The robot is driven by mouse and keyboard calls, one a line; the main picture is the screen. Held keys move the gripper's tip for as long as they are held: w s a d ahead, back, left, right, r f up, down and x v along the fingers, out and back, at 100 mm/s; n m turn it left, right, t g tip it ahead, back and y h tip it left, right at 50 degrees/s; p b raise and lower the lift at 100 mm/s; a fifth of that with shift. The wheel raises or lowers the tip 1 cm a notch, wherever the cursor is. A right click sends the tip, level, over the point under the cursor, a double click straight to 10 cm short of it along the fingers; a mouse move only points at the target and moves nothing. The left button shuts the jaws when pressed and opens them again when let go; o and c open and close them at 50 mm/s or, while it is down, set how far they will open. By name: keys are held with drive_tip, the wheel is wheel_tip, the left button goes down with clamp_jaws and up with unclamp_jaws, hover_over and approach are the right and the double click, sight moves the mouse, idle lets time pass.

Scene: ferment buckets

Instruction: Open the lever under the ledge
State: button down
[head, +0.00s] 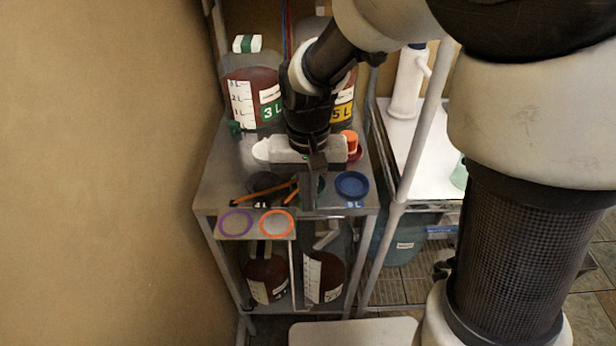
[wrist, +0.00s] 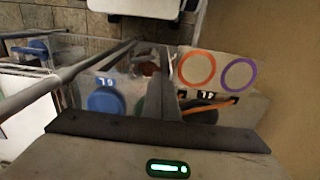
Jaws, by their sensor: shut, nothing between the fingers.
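My gripper (head: 308,192) points down over the front edge of the steel shelf (head: 220,190), its fingers together and empty. The shut fingers also show in the wrist view (wrist: 162,88). The shelf's front edge forms a ledge. Below it, in the head view, a pale grey angled piece (head: 327,238) sticks out near the neck of a dark bottle (head: 322,278); it may be the lever, but I cannot be sure. It lies below and slightly right of my fingertips, apart from them. My fingers and the ledge hide part of the space there.
A large 3 L jar (head: 252,92) stands behind. A grey post (head: 398,205) rises at right.

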drive_tip(key=shift+r, duration=2.2)
